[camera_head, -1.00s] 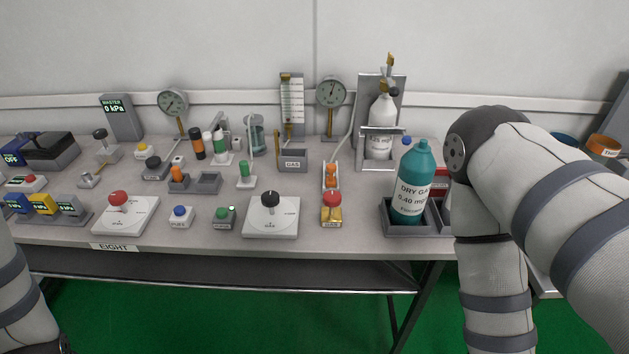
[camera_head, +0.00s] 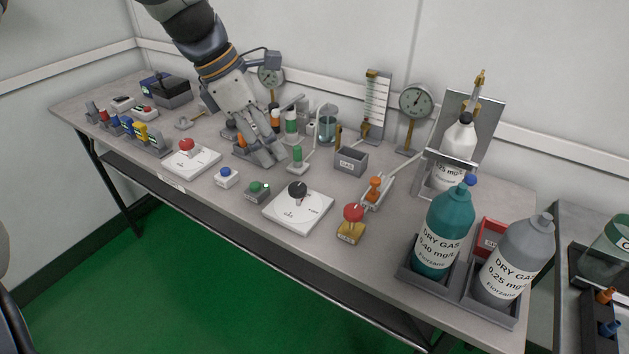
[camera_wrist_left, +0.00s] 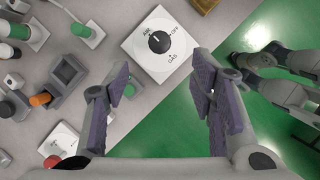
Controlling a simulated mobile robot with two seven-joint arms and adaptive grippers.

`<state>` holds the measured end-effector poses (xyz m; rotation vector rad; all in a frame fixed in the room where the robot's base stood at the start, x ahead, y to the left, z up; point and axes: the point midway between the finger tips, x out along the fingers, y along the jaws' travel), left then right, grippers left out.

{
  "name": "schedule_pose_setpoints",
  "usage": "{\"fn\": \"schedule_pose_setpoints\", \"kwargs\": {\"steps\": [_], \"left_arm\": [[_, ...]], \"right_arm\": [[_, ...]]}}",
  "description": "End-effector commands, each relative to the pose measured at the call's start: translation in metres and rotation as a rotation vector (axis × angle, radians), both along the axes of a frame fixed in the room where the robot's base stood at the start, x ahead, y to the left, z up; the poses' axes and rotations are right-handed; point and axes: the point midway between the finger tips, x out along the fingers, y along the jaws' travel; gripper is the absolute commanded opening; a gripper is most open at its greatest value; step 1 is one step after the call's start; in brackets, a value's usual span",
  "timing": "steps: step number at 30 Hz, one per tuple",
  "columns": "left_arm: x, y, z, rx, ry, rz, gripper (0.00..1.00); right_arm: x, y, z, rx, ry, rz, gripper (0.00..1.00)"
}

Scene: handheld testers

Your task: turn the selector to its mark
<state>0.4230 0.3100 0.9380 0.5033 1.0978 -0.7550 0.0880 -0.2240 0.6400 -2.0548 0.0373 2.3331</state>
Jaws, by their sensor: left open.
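The selector is a black knob (camera_head: 297,189) on a white square plate (camera_head: 305,214) near the table's front edge. In the left wrist view the knob (camera_wrist_left: 160,42) sits among the words AIR, OFF and GAS; its white line appears to point up and left, toward AIR. My left gripper (camera_head: 264,160) is open and empty, left of and behind the plate in the head view. Its two purple-padded fingers (camera_wrist_left: 166,95) are apart below the plate in the left wrist view. A grey gripper-like part, probably my right gripper (camera_wrist_left: 262,68), shows there at the right.
A second white plate with a red knob (camera_head: 186,145) is to the left. A green button (camera_head: 258,190) and a red-topped yellow block (camera_head: 351,222) flank the selector. A teal bottle (camera_head: 443,230) and grey bottle (camera_head: 513,262) stand at right. Green floor lies past the front edge.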

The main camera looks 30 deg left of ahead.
Motion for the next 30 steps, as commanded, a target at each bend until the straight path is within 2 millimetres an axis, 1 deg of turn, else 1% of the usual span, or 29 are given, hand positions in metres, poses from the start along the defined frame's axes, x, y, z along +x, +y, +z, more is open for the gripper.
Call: {"fn": "schedule_pose_setpoints", "kwargs": {"steps": [6,9,12,15,17,24,25,26,27,29,30], "left_arm": [[0.012,-0.016,-0.057,0.0,0.014,-0.002,0.5],[0.018,-0.023,-0.079,0.001,0.013,-0.003,0.5],[0.022,-0.028,-0.095,0.001,0.011,-0.002,0.5],[0.025,-0.031,-0.103,0.002,0.006,-0.002,0.5],[0.026,-0.032,-0.106,0.002,0.005,-0.003,0.5],[0.027,-0.033,-0.105,0.002,0.002,-0.003,0.5],[0.027,-0.033,-0.105,0.002,0.002,-0.003,0.46],[0.027,-0.033,-0.105,0.002,0.002,-0.003,0.39],[0.027,-0.032,-0.105,0.003,0.002,-0.003,0.3],[0.027,-0.032,-0.105,0.003,0.002,-0.003,0.16],[0.027,-0.032,-0.105,0.003,0.002,-0.003,0.07]], "right_arm": [[-0.008,0.0,-0.007,0.0,0.029,0.001,0.0],[-0.012,0.0,-0.011,0.001,0.044,0.0,0.0],[-0.014,0.0,-0.013,0.0,0.054,0.0,0.0],[-0.016,0.0,-0.014,0.0,0.059,0.0,0.0],[-0.016,0.0,-0.014,0.0,0.059,0.0,0.0],[-0.015,0.0,-0.014,0.0,0.057,0.0,0.0],[-0.015,0.0,-0.014,0.0,0.057,0.0,0.0],[-0.015,0.0,-0.014,0.0,0.057,0.0,0.0],[-0.015,0.0,-0.014,0.0,0.057,0.0,0.0],[-0.015,0.0,-0.014,0.0,0.057,0.0,0.0],[-0.015,0.0,-0.014,0.0,0.057,0.0,0.0]]}}
